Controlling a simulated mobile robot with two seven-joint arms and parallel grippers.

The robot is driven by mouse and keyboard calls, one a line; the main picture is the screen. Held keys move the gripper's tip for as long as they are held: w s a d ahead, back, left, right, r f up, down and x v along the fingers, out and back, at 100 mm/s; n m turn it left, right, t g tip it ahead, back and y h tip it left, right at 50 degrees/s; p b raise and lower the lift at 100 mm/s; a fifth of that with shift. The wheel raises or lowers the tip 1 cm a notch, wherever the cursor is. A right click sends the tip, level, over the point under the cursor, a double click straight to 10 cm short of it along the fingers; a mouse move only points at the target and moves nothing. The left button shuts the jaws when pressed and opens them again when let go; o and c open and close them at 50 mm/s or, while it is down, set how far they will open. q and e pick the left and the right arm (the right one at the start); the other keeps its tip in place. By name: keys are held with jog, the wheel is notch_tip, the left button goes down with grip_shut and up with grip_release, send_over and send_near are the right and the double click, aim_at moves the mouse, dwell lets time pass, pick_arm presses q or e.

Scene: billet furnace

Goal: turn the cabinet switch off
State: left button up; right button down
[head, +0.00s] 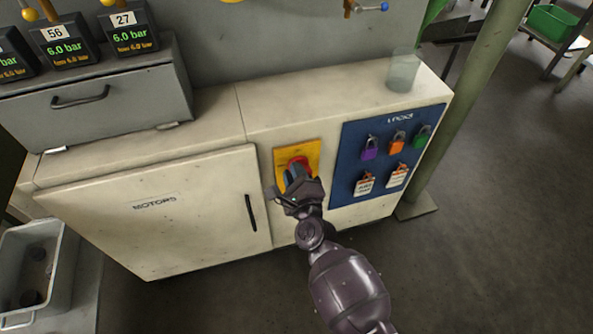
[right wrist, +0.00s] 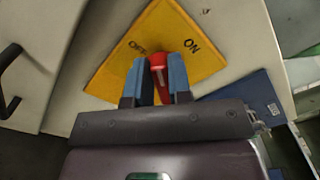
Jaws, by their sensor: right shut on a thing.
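The cabinet switch has a red handle (head: 299,163) on a yellow plate (head: 283,157) on the front of the cream cabinet (head: 110,225). My right gripper (head: 294,178) is at the handle and partly covers it. In the right wrist view, the blue fingers (right wrist: 157,85) are shut on both sides of the red handle (right wrist: 158,68). The yellow plate (right wrist: 165,25) there carries OFF on the left and ON on the right. The handle's white mark lies below and between the labels; I cannot tell which it points to. My left gripper is not in view.
Right of the switch is a blue board (head: 352,143) with several hanging padlocks and tags. Left is the MOTORS door (head: 190,229) with a black handle. A clear cup (head: 403,72) stands on the cabinet top. A green post (head: 470,100) stands at the right. The floor in front is open.

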jog(key=n, duration=0.4)
jog(key=shift+a+f, duration=0.25)
jog(key=shift+f, duration=0.15)
jog(key=shift+s+f+n, duration=0.1)
jog(key=shift+f+n, duration=0.1)
jog(key=shift+n, duration=0.6)
jog(key=shift+f+n, duration=0.15)
jog(key=shift+n, duration=0.65)
jog(key=c, duration=1)
grip_release()
jog(key=shift+c, duration=0.2)
jog(key=shift+s+f, duration=0.1)
jog(key=shift+s, duration=0.05)
